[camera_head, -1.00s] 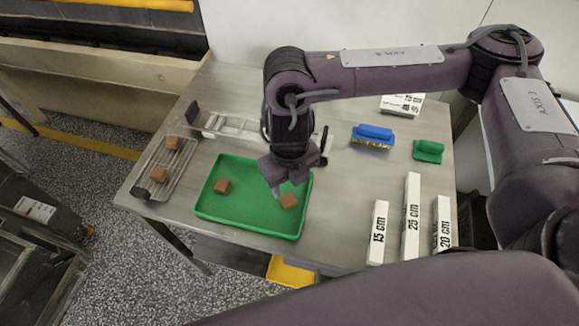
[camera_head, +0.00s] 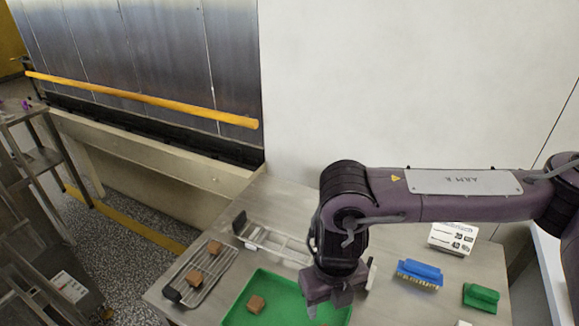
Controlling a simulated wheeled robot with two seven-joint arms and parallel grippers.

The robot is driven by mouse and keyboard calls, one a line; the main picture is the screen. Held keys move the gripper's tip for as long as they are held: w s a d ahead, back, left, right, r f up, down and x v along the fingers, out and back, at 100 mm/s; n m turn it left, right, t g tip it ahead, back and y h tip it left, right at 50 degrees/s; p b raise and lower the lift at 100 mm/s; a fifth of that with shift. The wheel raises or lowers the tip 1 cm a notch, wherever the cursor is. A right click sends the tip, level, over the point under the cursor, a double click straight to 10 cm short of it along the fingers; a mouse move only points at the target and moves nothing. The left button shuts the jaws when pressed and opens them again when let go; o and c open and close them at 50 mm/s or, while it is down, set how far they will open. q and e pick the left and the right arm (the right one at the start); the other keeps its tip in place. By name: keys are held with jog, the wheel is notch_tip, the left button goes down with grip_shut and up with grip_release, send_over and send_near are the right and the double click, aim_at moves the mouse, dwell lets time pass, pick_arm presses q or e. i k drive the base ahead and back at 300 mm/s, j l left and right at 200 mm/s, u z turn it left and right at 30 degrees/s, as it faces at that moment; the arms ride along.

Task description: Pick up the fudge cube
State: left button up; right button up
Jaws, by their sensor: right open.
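A brown fudge cube (camera_head: 256,304) sits in the green tray (camera_head: 233,309) at the bottom of the view. Two more brown cubes rest on the wire rack (camera_head: 180,275) at the left: a far cube (camera_head: 214,248) and a nearer cube (camera_head: 195,279). My right gripper (camera_head: 328,306) points down over the right part of the tray, to the right of the visible tray cube. It is open. A second tray cube seen earlier does not show now; the gripper or the picture's bottom edge hides it. My left gripper is out of view.
A slotted metal frame (camera_head: 270,240) lies behind the tray. A wall is behind; a yellow rail (camera_head: 140,97) runs at the back left.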

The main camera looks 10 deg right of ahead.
aim_at(215, 247)
jog(key=k+j, duration=0.2)
jog(key=k, duration=0.3)
jog(key=k+j, duration=0.25)
jog(key=k, duration=0.2)
